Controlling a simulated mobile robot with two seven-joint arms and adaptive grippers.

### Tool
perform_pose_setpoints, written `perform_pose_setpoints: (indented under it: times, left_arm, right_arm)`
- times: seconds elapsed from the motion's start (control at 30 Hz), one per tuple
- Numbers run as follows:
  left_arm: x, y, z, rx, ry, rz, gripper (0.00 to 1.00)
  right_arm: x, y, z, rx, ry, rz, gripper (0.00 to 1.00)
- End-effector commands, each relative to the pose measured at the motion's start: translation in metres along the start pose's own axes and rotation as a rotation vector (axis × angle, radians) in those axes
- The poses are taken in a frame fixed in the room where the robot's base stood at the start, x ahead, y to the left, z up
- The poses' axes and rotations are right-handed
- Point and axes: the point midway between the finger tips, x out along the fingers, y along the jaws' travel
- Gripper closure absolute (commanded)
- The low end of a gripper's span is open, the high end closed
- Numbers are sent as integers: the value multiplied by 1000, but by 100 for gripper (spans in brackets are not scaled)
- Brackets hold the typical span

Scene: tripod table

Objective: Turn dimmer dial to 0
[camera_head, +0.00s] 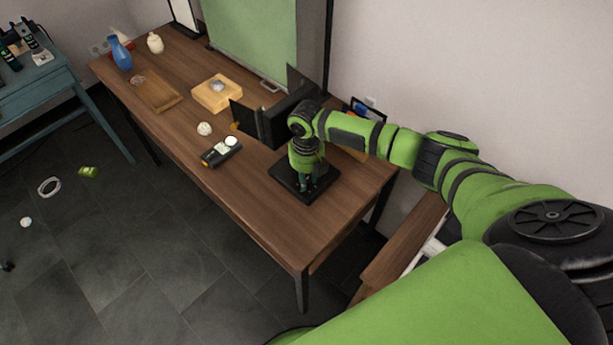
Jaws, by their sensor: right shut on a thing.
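My right gripper (307,182) points down over a black square base (288,180) near the right end of the wooden table. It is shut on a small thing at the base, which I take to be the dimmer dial. The fingers hide the dial, so its setting cannot be read. A black lamp-like panel with flaps (268,122) stands just behind and left of the gripper, partly covered by my right arm. My left gripper is not in view.
The wooden table (255,215) also carries a dark handheld device (221,152), a small white round object (204,128), a yellow block (216,94), a wooden board (155,92) and a blue vase (120,54). A green screen (250,40) stands behind. The front right tabletop is clear.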

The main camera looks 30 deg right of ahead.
Motion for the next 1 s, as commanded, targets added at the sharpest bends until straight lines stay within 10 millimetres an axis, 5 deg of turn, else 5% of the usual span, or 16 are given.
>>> perform_pose_setpoints:
  times: [0.13, 0.17, 0.2, 0.63, 1.0]
  left_arm:
    - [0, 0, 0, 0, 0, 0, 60]
    - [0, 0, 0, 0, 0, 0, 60]
    - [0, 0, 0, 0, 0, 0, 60]
    - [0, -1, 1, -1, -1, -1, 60]
    - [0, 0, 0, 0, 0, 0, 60]
  right_arm:
    - [0, 0, 0, 1, 0, 0, 100]
    - [0, 0, 0, 1, 0, 0, 60]
    - [0, 0, 0, 1, 0, 0, 48]
    - [-7, 0, 1, 3, -1, 1, 48]
    - [-80, 0, 2, 2, -4, 2, 48]
